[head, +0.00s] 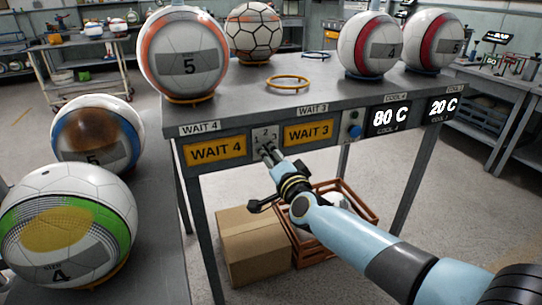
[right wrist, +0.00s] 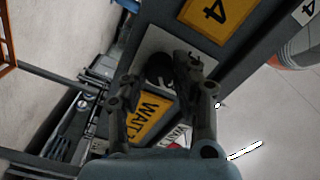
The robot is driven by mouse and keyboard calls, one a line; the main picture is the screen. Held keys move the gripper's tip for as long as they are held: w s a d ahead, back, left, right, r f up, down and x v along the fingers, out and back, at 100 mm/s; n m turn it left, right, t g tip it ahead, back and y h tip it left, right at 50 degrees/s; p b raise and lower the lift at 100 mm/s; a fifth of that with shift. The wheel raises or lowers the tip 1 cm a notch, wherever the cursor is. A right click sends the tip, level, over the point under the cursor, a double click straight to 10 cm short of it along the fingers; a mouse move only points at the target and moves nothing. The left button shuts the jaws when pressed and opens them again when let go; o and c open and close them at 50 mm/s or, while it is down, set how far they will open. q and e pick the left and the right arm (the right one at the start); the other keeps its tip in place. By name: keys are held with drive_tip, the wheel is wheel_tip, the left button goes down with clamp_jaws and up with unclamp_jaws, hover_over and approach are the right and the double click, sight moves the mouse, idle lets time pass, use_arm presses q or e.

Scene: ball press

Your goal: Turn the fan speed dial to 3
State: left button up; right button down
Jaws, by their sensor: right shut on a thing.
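The fan speed dial shows as a dark knob (right wrist: 160,74) on a pale plate in the right wrist view. In the head view its light plate (head: 264,134) is set in the table's front panel between two yellow signs, and the knob is mostly hidden by my fingers. My right gripper (head: 267,152) reaches up to the plate from the front right and is shut on the dial. In the right wrist view its two fingers (right wrist: 168,76) stand on either side of the knob. The number the dial points to cannot be read. My left gripper is not in view.
The yellow WAIT 4 sign (head: 216,150) and WAIT 3 sign (head: 308,132) flank the dial. A blue button (head: 354,131) and displays reading 80 C (head: 389,116) and 20 C (head: 442,108) lie right. Balls stand on the table above. A cardboard box (head: 254,246) sits below.

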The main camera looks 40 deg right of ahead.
drive_tip(key=c, duration=1)
unclamp_jaws()
drive_tip(key=shift+s, duration=0.1)
drive_tip(key=v, duration=1.2)
drive_tip(key=shift+f, duration=0.1)
